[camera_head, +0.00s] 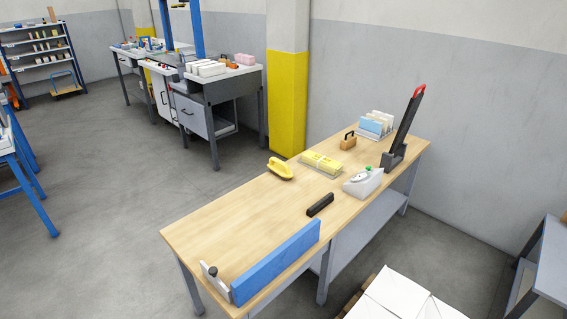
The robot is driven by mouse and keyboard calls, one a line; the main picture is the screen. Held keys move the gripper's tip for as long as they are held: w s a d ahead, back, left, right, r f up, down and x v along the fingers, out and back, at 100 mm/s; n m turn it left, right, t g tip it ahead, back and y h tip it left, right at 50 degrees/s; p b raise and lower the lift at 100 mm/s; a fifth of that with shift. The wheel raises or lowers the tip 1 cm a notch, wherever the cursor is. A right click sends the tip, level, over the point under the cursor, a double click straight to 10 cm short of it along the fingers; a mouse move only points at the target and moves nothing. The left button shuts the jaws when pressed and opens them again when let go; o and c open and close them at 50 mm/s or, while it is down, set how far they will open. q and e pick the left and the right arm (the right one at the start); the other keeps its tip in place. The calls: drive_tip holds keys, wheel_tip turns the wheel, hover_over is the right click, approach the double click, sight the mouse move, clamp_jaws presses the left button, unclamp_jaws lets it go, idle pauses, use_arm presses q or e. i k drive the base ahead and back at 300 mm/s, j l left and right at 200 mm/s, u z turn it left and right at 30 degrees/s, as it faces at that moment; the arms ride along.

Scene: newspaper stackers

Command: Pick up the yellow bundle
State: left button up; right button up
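A flat yellow bundle (323,161) with a pale band or label lies on a thin grey tray or sheet on the wooden table (220,230), toward its far half. A separate rounded yellow object (280,168) with a handle-like opening lies to its left, near the table's left edge. Neither of my grippers shows in the head view, so I cannot see their state.
On the table stand a white dispenser (363,182), black bar (320,205), blue fence (275,262), upright black lever tool (407,125) with red handle, wooden block (348,142) and card holder (375,125). A yellow-painted pillar (287,100) stands behind.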

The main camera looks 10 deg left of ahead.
sight(331, 167)
drive_tip(key=j+u, duration=0.1)
drive_tip(key=u, duration=1)
drive_tip(key=i+j, duration=0.1)
drive_tip(key=j, duration=0.2)
drive_tip(key=i+j, duration=0.1)
drive_tip(key=j, duration=0.15)
drive_tip(key=i+j, duration=0.1)
drive_tip(key=j, duration=0.2)
drive_tip(key=i+j+u, duration=0.15)
drive_tip(key=i+j, duration=0.2)
drive_tip(key=i+j+u, duration=0.1)
drive_tip(key=i+j, duration=0.2)
drive_tip(key=i, duration=0.15)
drive_tip(key=i+u, duration=0.35)
drive_tip(key=i, duration=0.95)
drive_tip(key=i+z, duration=0.35)
drive_tip(key=i, duration=0.25)
drive_tip(key=i+j+z, duration=0.3)
drive_tip(key=i, duration=0.3)
drive_tip(key=i+l+z, duration=0.1)
drive_tip(key=i+z, duration=0.5)
drive_tip(key=z, duration=0.2)
drive_tip(key=i+z, duration=0.4)
drive_tip(key=i+l+z, duration=0.1)
drive_tip(key=i+z, duration=1.2)
drive_tip(key=i, duration=0.25)
drive_tip(key=i+j+z, duration=0.3)
drive_tip(key=i, duration=0.3)
drive_tip(key=l, duration=0.1)
